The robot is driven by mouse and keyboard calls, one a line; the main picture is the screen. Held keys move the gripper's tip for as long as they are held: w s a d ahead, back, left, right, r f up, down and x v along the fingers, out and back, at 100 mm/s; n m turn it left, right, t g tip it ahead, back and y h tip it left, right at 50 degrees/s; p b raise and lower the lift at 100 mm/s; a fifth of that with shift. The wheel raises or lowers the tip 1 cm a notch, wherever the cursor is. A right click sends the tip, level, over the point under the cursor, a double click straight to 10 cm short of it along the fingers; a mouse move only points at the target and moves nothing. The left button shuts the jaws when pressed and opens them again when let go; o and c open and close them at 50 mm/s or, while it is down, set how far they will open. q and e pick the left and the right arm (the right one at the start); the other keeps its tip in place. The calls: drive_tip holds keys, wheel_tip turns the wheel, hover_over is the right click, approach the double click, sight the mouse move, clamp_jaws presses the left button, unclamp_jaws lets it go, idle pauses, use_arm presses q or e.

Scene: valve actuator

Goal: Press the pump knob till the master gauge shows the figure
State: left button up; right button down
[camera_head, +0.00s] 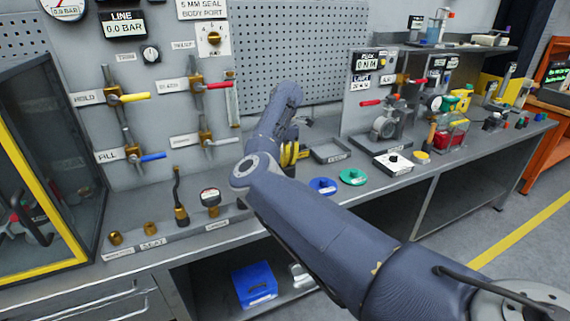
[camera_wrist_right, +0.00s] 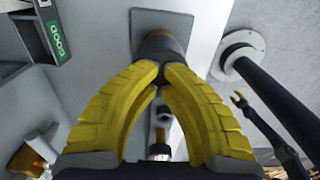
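My right gripper (camera_head: 288,154) is low over the bench, partly hidden behind my own arm in the head view. In the right wrist view its yellow fingers (camera_wrist_right: 162,68) are closed together at the tips, with nothing visible held between them. A dark round knob (camera_wrist_right: 158,46) on a square plate is just beyond the tips; I cannot tell whether they touch it. The knob is hidden in the head view. A round dial gauge (camera_head: 65,6) at top left, cut by the frame edge, reads 0.0 BAR. The LINE display (camera_head: 123,25) below reads 0.0 BAR. My left gripper is out of view.
Colour-handled valves such as the yellow lever (camera_head: 135,97) are on the back panel. Blue (camera_head: 322,186) and green (camera_head: 353,177) rings, a grey tray (camera_head: 329,152) and a white box with a black knob (camera_head: 399,168) are on the bench to the right. Small brass fittings stand at front left.

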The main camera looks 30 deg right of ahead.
drive_tip(key=shift+f, duration=2.55)
drive_tip(key=shift+r, duration=4.25)
drive_tip(key=shift+f, duration=2.25)
drive_tip(key=shift+r, duration=2.25)
